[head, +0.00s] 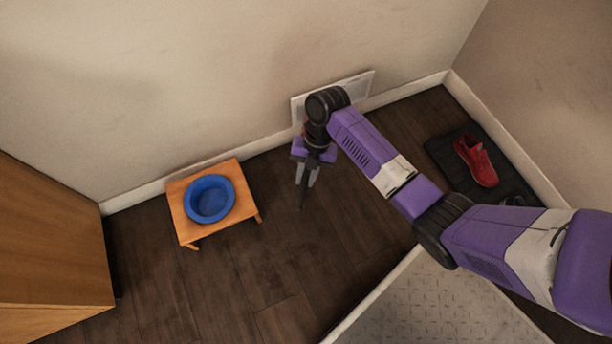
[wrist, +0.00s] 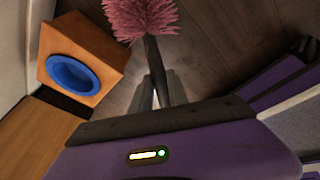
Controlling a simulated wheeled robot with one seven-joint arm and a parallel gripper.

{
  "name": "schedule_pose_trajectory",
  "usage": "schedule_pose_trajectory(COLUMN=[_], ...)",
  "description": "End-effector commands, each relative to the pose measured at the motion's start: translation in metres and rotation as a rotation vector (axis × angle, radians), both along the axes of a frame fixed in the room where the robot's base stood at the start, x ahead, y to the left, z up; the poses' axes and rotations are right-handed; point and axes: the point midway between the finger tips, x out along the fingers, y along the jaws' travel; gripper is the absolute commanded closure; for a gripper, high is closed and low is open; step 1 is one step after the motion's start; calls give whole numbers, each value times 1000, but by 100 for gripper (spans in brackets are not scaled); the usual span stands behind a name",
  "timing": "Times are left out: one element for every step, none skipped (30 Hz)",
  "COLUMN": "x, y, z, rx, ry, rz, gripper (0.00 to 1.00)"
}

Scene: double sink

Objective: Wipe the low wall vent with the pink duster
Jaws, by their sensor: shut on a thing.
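The low wall vent (head: 360,86) is a pale framed panel just above the baseboard in the head view, its middle and left partly hidden by my arm. My gripper (head: 307,180) is low in front of the wall, below and left of the vent. In the wrist view my gripper (wrist: 161,90) is shut on the dark handle of the pink duster (wrist: 142,16). The duster's fluffy pink head is at the top edge, partly cut off. In the head view the head is mostly hidden by my wrist, so I cannot tell whether it touches the vent.
A small orange wooden stand (head: 183,222) with a blue bowl (head: 209,214) is left of my gripper. A wooden cabinet (head: 50,240) is at far left. A dark mat (head: 440,152) with a red shoe (head: 476,160) lies right. The dark floor between is clear.

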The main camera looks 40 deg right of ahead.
Motion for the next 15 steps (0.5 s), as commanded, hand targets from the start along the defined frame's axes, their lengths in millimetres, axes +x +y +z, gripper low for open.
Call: schedule_pose_trajectory(x=[1, 2, 2, 3, 3, 4, 4, 5, 6, 6, 7, 7, 8, 9, 9], y=[0, -1, -1, -1, -1, -1, -2, -2, -2, -2, -3, -3, -3, -3, -4], z=[-1, -1, -1, -1, -1, -1, -1, -1, -1, -1, -1, -1, -1, -1, -1], rx=[0, 0, 0, 0, 0, 0, 0, 0, 0, -1, -1, -1, -1, -1, -1], ry=[0, 0, 0, 0, 0, 0, 0, 0, 0, 1, 0, 0, 0, 0, 0], rz=[0, 0, 0, 0, 0, 0, 0, 0, 0, 0, 1, 1, 1, 1, 0], gripper=[100, 100, 100, 100, 100, 100, 100, 100, 100, 100, 100, 100, 100, 100, 100])
